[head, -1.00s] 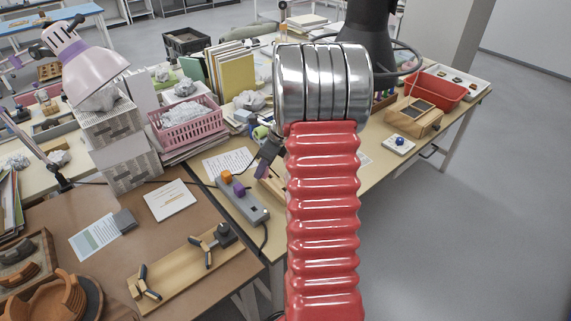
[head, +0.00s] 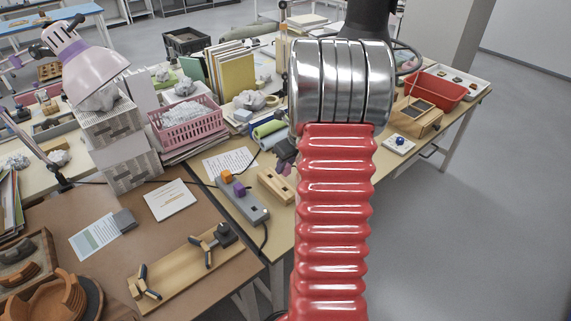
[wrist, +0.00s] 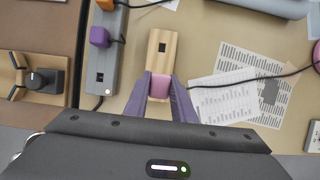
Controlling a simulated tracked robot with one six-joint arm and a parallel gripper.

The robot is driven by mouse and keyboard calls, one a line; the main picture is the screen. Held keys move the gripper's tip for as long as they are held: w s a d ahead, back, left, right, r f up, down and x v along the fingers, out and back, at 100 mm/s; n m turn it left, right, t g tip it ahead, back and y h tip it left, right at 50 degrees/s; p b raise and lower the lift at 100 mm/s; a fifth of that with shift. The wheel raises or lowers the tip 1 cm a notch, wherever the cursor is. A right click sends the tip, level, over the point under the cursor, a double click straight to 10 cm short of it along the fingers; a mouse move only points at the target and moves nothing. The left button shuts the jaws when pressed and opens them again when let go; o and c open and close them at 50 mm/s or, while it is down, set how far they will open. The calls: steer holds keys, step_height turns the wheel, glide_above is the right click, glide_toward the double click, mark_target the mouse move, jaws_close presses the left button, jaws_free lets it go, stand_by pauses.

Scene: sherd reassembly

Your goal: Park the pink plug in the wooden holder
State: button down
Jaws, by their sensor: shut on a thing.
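The wooden holder (wrist: 162,58) is a pale block with a dark square socket in its top, lying on the tan table; it also shows in the head view (head: 272,186), left of my red arm. The pink plug (wrist: 160,86) is between the purple fingertips of my gripper (wrist: 160,89), which is shut on it. In the wrist view the plug overlaps the near end of the holder, below the visible socket. I cannot tell its height or whether it touches the wood. In the head view my arm mostly hides the gripper, and the plug is not seen.
A grey power strip (wrist: 101,70) with a purple plug (wrist: 99,37) and an orange plug (head: 226,176) lies left of the holder. Printed sheets (wrist: 228,100) and a black cable lie to the right. A wooden board with a dark knob (wrist: 40,80) is further left.

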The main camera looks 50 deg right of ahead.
steer(key=shift+f, duration=3.05)
steer(key=shift+f, duration=0.85)
stand_by(0.4)
steer(key=c, duration=1)
jaws_free()
steer(key=shift+r, duration=0.15)
steer(key=shift+r, duration=3.9)
